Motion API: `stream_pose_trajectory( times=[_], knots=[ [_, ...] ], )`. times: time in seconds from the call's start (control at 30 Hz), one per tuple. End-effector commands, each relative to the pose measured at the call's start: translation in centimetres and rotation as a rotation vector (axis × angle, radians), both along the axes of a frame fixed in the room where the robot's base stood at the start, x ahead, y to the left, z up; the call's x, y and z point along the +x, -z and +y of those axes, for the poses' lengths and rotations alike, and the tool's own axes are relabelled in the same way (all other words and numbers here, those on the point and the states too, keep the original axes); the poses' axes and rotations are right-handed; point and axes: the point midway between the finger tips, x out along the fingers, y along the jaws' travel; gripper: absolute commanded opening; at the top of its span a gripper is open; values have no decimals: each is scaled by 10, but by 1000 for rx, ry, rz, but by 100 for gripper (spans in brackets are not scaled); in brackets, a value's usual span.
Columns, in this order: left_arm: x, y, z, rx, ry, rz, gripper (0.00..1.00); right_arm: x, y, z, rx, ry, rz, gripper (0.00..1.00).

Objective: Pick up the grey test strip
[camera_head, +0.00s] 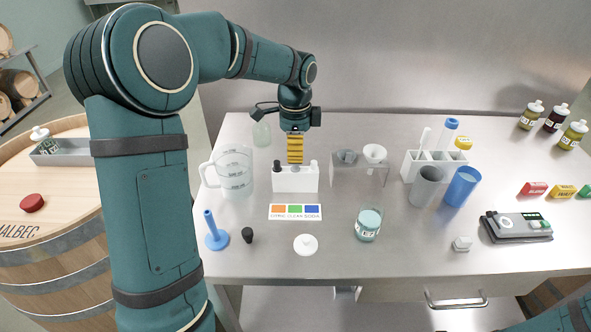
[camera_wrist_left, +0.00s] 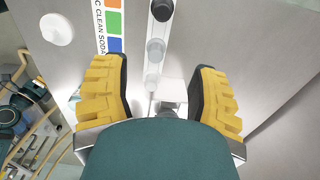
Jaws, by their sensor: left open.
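I cannot make out a grey test strip for certain in either view. My left gripper (camera_head: 295,161) points down over the white rack (camera_head: 296,181) on the steel table. In the left wrist view its yellow-padded fingers (camera_wrist_left: 160,72) are wide apart with nothing held. Between and beyond them the rack shows with a black round top (camera_wrist_left: 162,10) and a grey round top (camera_wrist_left: 155,47). In the head view a dark top shows at the rack's left end and a greyish one at its right end; the gripper partly covers the middle. My right gripper is out of view.
A glass jug (camera_head: 234,172) stands left of the rack. A small clear stand (camera_head: 360,174) with bowls is at its right. A colour card (camera_head: 295,212) and white lid (camera_head: 306,245) lie in front. A blue cup (camera_head: 462,186) and jar (camera_head: 368,224) stand farther right.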

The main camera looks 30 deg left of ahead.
Motion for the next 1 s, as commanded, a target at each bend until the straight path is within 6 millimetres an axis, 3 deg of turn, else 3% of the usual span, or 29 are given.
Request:
stream_pose_trajectory(
  times=[0.17,0.5,0.77,1.0],
  knots=[
    [-1,9,-1,0,0,2,59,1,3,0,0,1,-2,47],
    [-5,53,-3,-1,0,2,59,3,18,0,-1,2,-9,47],
    [-5,54,-3,0,0,0,58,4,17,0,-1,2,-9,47],
    [-5,54,-3,0,0,0,20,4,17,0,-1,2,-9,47]
  ],
)
